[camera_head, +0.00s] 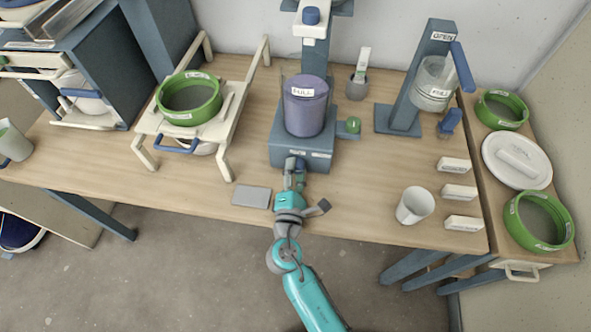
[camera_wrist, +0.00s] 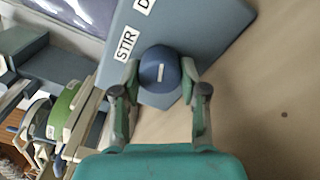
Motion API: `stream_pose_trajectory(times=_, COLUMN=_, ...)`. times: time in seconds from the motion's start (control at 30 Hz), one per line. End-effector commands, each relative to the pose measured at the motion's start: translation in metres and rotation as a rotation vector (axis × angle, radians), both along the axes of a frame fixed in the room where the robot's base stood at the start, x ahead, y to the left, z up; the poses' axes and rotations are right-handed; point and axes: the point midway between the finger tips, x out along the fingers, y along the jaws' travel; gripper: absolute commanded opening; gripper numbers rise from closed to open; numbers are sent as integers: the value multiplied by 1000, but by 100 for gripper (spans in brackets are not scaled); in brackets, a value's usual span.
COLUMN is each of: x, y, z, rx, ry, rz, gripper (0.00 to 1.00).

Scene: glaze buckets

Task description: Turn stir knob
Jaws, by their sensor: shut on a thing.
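The stir knob is a round blue knob (camera_wrist: 159,75) with a white mark line. It sits on the front of the blue-grey mixer base (camera_head: 287,153), beside the label "STIR" in the wrist view (camera_wrist: 126,43). My gripper (camera_wrist: 160,88) is shut on the knob, one finger on each side. In the head view my gripper (camera_head: 295,172) reaches the base's front from below, and the fingers partly hide the knob. A purple-grey container (camera_head: 306,112) labelled "MILL" or similar stands on the base.
A green knob (camera_head: 352,125) sticks out at the base's right. A grey plate (camera_head: 251,196) lies left of my gripper, and a white cup (camera_head: 415,205) stands to the right. A white stand (camera_head: 222,128) holds a green ring (camera_head: 189,112). A blue dispenser (camera_head: 408,105) stands at back right.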

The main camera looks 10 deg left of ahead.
Motion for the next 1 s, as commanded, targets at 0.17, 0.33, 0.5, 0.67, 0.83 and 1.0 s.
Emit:
stream_pose_trajectory(times=0.17, x=0, y=0, z=-1, rx=155, ry=-4, rz=-1, gripper=8)
stream_pose_trajectory(times=0.33, x=0, y=0, z=0, rx=316, ry=-10, rz=0, gripper=8)
stream_pose_trajectory(times=0.5, x=0, y=0, z=-1, rx=468, ry=-14, rz=-1, gripper=8)
stream_pose_trajectory(times=0.67, x=0, y=0, z=-1, rx=591, ry=-19, rz=0, gripper=8)
stream_pose_trajectory(times=0.83, x=0, y=0, z=-1, rx=690, ry=-22, rz=-1, gripper=8)
stream_pose_trajectory(times=1.0, x=0, y=0, z=-1, rx=755, ry=-24, rz=-1, gripper=8)
